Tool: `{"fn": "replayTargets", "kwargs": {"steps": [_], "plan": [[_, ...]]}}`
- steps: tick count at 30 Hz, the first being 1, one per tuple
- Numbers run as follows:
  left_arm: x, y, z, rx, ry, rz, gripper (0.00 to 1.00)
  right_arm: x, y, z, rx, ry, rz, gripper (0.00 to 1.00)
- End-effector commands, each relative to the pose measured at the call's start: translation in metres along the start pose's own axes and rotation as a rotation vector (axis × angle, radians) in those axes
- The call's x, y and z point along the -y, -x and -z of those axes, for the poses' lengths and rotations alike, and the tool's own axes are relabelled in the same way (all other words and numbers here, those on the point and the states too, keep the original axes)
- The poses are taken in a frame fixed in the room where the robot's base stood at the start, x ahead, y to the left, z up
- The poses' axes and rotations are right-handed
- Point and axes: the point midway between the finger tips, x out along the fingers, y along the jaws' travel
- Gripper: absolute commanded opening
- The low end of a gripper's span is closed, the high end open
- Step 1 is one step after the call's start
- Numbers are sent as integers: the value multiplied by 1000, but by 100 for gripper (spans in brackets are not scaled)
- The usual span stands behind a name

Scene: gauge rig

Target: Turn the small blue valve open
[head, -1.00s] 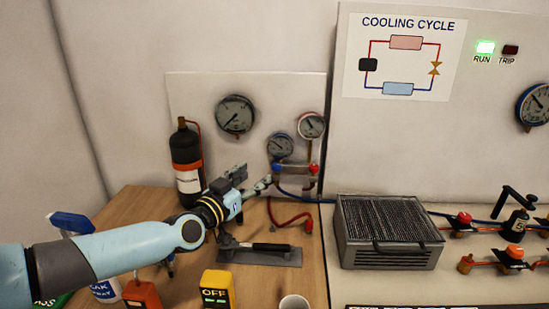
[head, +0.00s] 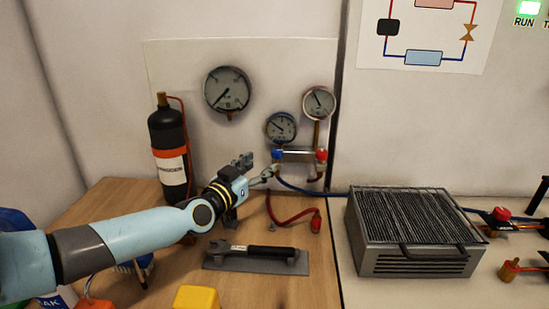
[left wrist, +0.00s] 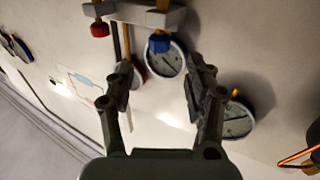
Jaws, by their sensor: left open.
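The small blue valve (head: 278,155) is a blue knob on the left end of the metal gauge manifold (head: 300,155); a red knob (head: 321,155) is on the right end. In the left wrist view the blue valve (left wrist: 159,43) lies ahead of my fingers, a little beyond their tips, with the red knob (left wrist: 99,29) to its left. My left gripper (head: 258,168) is open and empty, just below and left of the blue valve in the head view. It appears apart from the valve. My right gripper is not in view.
A large gauge (head: 227,90) and two small gauges (head: 281,127) (head: 319,103) are on the panel. A black cylinder (head: 170,145) stands left. Blue and red hoses hang from the manifold. A wrench (head: 255,250) lies in front; a finned metal box (head: 412,235) stands right.

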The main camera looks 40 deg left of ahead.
Motion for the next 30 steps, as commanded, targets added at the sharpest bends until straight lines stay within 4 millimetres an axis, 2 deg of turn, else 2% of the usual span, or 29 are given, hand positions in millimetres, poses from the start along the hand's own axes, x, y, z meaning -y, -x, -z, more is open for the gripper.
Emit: {"fn": "replayTargets", "kwargs": {"steps": [6,12,16,23,25,30], "plan": [[0,-46,-2,-3,0,1,53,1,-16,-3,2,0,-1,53],[0,-72,-2,-1,1,0,53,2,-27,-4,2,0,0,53],[0,-80,-1,0,0,0,53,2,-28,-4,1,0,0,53],[0,-80,0,1,0,-1,53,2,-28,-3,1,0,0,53],[0,-80,0,1,0,-1,48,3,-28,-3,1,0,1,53],[0,-80,0,0,0,-1,26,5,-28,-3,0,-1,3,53]]}}
